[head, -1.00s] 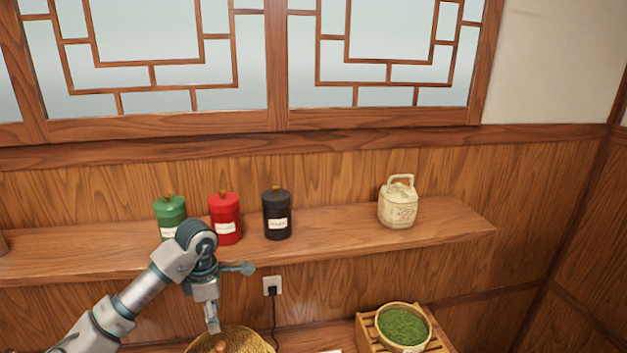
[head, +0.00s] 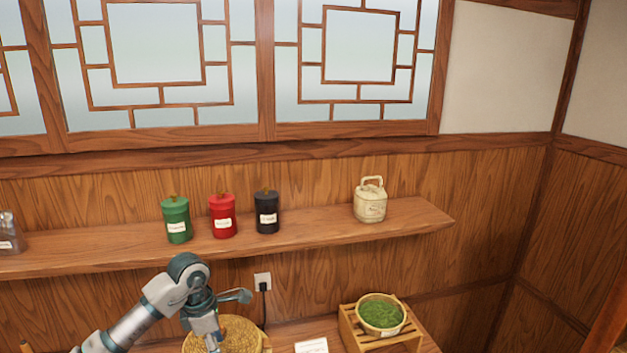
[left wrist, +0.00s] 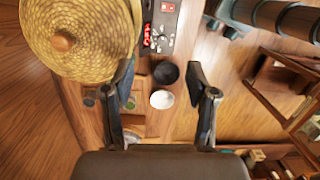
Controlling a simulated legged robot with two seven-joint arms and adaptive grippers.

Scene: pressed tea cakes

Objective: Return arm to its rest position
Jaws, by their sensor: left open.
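My left arm (head: 140,318) comes in from the lower left in the head view, in front of the wooden shelf. My left gripper (head: 228,318) is beside and partly in front of a round woven lid (head: 238,332). In the left wrist view the two fingers of the left gripper (left wrist: 160,80) are spread apart with nothing held between them. The woven lid (left wrist: 88,50) with its knob fills the upper left there. My right gripper is in neither view.
The shelf (head: 300,236) holds green (head: 176,219), red (head: 222,216) and black (head: 267,212) canisters and a cream jug (head: 370,200). A green-filled basket (head: 381,314) stands lower right. A dark bowl (left wrist: 166,72) and white bowl (left wrist: 161,99) show beyond the fingers.

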